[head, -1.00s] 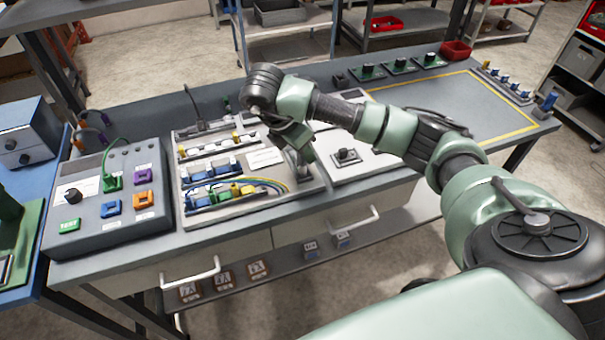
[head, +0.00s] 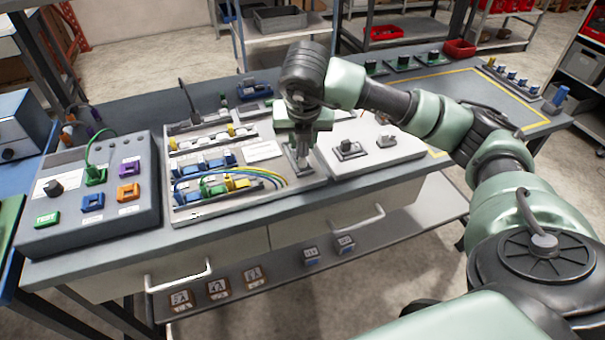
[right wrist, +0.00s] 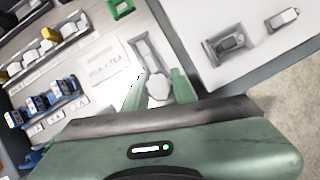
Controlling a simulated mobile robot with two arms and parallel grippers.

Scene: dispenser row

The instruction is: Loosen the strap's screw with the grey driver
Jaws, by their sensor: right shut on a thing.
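My right gripper (head: 303,148) points down at the right end of the light wiring board (head: 250,192). In the right wrist view its two green fingers (right wrist: 160,86) are shut on a pale grey rounded piece (right wrist: 157,92). That may be the grey driver's handle; I cannot tell for sure. It is over a long grey fitting (right wrist: 145,50) on the board, possibly the strap, which also shows below the fingers in the head view (head: 302,167). The screw and driver tip are hidden. My left gripper is not in view.
The board carries blue, green and yellow terminals (head: 215,187) and curved wires. A white panel right of it bears a grey fitting (head: 347,149) and a small grey block (head: 386,140). A grey test box (head: 85,205) stands left. A yellow-outlined area (head: 480,100) is mostly clear.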

